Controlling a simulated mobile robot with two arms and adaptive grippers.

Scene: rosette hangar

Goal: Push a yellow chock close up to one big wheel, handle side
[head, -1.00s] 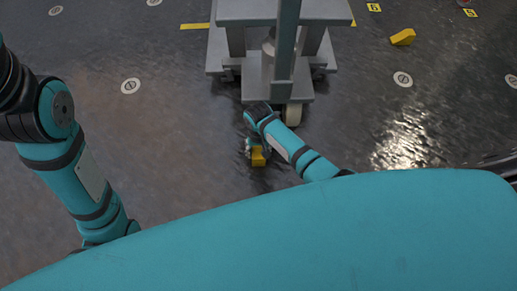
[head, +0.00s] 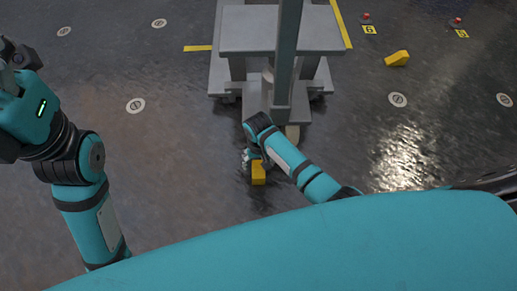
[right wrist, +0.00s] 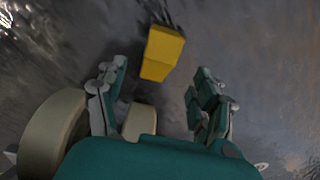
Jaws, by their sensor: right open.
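A yellow chock (head: 258,174) lies on the floor just in front of the grey wheeled stand, left of and nearer than its pale wheel (head: 292,133). A gap shows between chock and wheel. My right gripper (head: 250,158) is low beside the chock, partly hidden by its own arm. In the right wrist view its fingers (right wrist: 157,92) are open and empty, and the chock (right wrist: 163,52) lies just beyond the fingertips. A big cream wheel (right wrist: 52,132) shows left of the fingers there. My left arm is raised at the left; its dark end (head: 18,54) is cut off by the picture edge.
The grey stand (head: 275,42) with its upright post fills the top middle. Another yellow chock (head: 397,59) lies at the upper right. Small red-topped items (head: 366,18) stand by yellow number labels at the far right. The floor left of the stand is clear.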

